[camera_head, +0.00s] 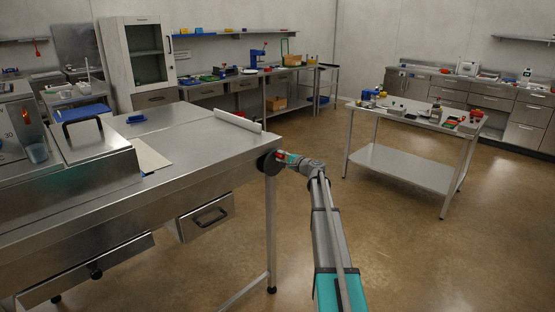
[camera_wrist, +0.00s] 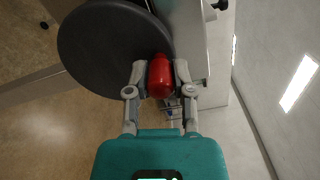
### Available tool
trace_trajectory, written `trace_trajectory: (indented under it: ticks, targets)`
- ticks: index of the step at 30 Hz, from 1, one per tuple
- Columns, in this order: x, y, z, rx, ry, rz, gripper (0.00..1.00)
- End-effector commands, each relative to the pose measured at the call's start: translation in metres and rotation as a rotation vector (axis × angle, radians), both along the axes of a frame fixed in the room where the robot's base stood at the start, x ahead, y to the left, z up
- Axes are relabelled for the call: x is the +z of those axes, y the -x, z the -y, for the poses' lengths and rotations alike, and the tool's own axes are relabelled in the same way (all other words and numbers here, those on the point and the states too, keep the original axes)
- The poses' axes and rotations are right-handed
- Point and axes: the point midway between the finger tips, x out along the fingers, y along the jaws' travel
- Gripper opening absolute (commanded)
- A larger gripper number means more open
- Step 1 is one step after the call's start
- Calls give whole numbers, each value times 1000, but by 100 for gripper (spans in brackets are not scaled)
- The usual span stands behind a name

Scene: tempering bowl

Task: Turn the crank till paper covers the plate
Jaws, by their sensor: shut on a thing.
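The crank is a dark round disc (camera_wrist: 105,45) with a red knob (camera_wrist: 160,82), seen close in the wrist view. In the head view the disc (camera_head: 267,162) sits at the right end of the steel table. My gripper (camera_wrist: 160,72) is shut on the red knob, one finger on each side; in the head view my gripper (camera_head: 288,159) is small beside the disc. A white paper roll (camera_head: 238,121) lies along the table's right end. A flat cream sheet or plate (camera_head: 151,157) lies farther left; I cannot tell which.
The steel table (camera_head: 200,150) also holds a blue item (camera_head: 137,119) and a metal machine (camera_head: 90,150) at left. An open drawer (camera_head: 207,214) hangs below its front. A second steel table (camera_head: 410,165) with small items stands right. The floor between is clear.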

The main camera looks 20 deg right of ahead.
Motion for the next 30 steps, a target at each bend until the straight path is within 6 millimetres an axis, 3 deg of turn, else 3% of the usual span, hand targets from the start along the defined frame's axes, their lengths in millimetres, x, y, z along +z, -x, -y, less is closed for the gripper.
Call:
trace_trajectory:
  ticks: [15,30]
  targets:
    - [-11,-5,22,-1,-454,-170,0]
    - [-23,-8,30,2,-813,-301,0]
